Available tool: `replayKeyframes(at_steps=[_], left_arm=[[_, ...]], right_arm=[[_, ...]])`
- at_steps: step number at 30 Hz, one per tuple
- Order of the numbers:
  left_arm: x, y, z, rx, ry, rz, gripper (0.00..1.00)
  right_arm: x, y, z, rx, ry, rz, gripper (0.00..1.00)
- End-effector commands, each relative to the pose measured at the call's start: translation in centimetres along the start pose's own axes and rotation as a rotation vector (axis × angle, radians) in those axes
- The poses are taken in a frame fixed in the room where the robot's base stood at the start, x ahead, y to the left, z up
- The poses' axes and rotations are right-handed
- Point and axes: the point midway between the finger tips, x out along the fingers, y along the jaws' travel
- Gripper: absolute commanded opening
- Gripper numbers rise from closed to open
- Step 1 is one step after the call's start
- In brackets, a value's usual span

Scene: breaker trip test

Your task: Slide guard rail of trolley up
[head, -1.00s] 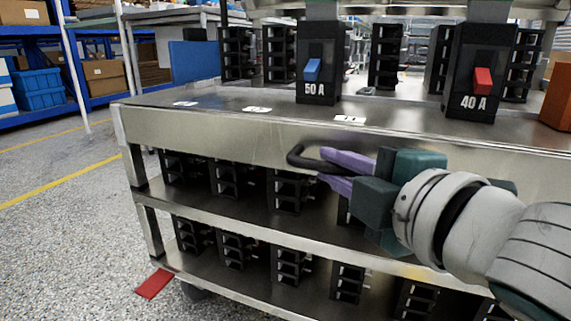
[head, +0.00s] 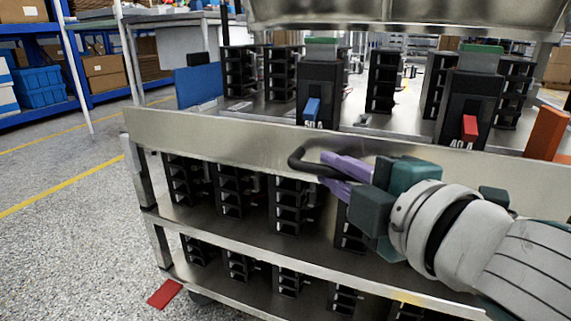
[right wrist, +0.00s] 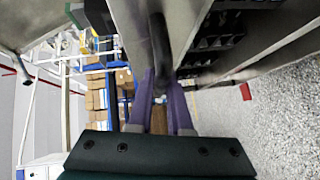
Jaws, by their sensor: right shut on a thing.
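The trolley (head: 232,242) is a metal cart with shelves in front of me. Its guard rail (head: 215,138) is the long metal panel along the front of the top deck. The rail's upper edge stands above the deck and covers the lower part of the breakers' front labels. A black bar handle (head: 301,164) sticks out from the rail. My right gripper (head: 338,171) has purple fingers shut on this handle. In the right wrist view the dark handle (right wrist: 159,45) runs up to the fingers (right wrist: 160,90). My left gripper is not in view.
A breaker with a blue switch (head: 311,108) and one with a red switch (head: 469,126) stand on the deck behind the rail. An orange block (head: 545,131) is at the right. Several black units fill the shelves.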

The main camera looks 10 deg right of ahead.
Motion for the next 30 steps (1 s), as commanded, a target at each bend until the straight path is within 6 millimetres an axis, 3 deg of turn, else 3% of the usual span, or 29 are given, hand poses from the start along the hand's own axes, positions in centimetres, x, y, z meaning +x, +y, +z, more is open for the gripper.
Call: replayKeyframes(at_steps=[1, 9, 20, 30], left_arm=[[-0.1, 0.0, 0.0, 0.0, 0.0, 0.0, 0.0], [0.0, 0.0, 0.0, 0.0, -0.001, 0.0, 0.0], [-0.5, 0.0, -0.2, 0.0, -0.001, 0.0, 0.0], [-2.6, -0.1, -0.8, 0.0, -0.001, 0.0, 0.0]], right_arm=[[0.0, 0.8, -0.3, -0.002, 0.01, 0.02, 0.2], [0.0, 0.6, -0.2, -0.001, 0.008, 0.014, 0.47], [-0.9, 0.5, -0.2, 0.002, 0.006, 0.007, 0.47], [-6.6, 0.5, -0.2, 0.002, 0.006, 0.007, 0.47]])
